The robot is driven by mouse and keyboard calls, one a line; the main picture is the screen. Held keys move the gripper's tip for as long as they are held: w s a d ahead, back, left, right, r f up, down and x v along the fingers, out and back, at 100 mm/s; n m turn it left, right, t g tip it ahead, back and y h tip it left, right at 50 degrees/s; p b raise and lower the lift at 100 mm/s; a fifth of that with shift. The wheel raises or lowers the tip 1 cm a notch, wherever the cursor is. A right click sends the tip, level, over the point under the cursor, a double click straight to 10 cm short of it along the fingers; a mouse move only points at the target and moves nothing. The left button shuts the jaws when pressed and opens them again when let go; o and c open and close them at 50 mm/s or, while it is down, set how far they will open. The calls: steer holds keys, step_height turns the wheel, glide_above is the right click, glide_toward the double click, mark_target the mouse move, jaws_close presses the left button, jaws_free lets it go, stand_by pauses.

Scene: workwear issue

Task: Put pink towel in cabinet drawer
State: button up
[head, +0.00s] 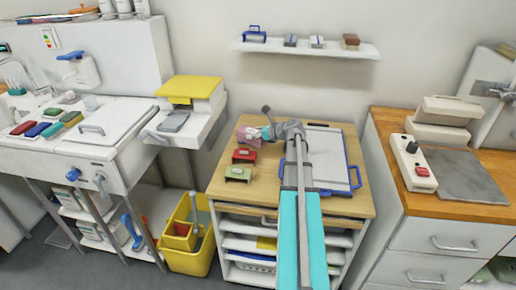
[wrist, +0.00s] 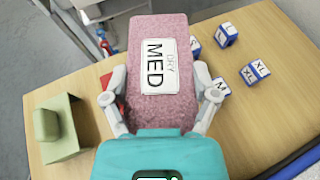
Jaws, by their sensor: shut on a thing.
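The pink towel (wrist: 157,35) is a folded block with a white label reading "DRY MED". In the wrist view it lies between the two fingers of my gripper (wrist: 163,98), which is shut on it. I cannot tell whether the towel touches the top. A white drawer unit (head: 440,232) with shut drawers stands at the right.
A red block (head: 244,155) and a green block (head: 238,174) sit on the wooden top, left of my arm. A blue-edged white board (head: 328,150) lies right of it. Blue-and-white size cubes (wrist: 254,72) lie near the towel. A yellow bucket (head: 188,235) stands left on the floor.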

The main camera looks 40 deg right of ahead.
steer(key=shift+w+d+f+b, duration=0.25)
steer(key=shift+d+f+b, duration=0.3)
steer(key=shift+f, duration=0.15)
steer(key=shift+w+d+f+b, duration=0.25)
steer(key=shift+d+f+b, duration=0.3)
steer(key=shift+f, duration=0.15)
steer(key=shift+f, duration=0.1)
steer(key=shift+w+d+f+b, duration=0.2)
steer(key=shift+d+f+b, duration=0.15)
steer(key=shift+f+b, duration=1.55)
steer(key=shift+b, duration=0.05)
steer(key=shift+f, duration=0.15)
steer(key=o, duration=1.1)
